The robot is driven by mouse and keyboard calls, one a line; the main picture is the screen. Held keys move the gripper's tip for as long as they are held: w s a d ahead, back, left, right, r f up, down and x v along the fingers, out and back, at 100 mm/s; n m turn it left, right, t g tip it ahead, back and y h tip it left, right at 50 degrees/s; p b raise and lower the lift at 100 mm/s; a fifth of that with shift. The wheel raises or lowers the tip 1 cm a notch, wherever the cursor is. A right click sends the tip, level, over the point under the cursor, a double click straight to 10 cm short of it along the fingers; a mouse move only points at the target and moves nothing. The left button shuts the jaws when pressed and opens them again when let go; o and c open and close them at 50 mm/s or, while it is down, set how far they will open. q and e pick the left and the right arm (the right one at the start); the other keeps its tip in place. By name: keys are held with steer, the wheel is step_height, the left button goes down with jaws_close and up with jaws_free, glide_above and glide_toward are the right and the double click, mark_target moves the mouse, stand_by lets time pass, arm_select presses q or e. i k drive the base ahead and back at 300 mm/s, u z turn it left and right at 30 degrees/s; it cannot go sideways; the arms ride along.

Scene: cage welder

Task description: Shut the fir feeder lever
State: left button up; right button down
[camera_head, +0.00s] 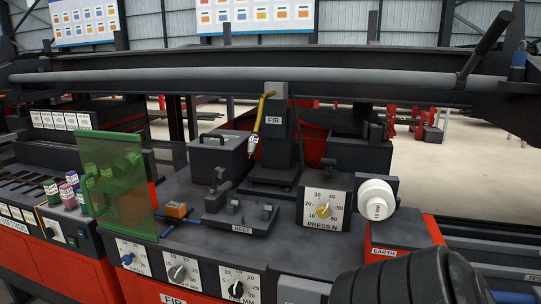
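The FIR station has a dark upright column (279,150) with a white FIR label. A thin lever with a yellow handle (262,107) stands at the column's left side, tilted, with its top end leaning right. A small white tag (253,140) is near its lower end; its writing is too small to read. I cannot tell for sure that this is the feeder lever, or whether it is open or shut. A dark lidded box (218,157) with a handle stands just left of it. Neither of my grippers is in view; a dark rounded part, likely my arm, fills the bottom right.
A green see-through guard (122,185) stands left of the NEST fixture (243,217). Right are the PRESS N dial (324,210) and a white round knob (377,199). A long grey bar (230,78) crosses behind the station, with a black handle (484,45) at its right end.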

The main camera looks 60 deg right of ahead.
mark_target(330, 163)
steer(key=i, duration=1.05)
steer(key=z, duration=2.5)
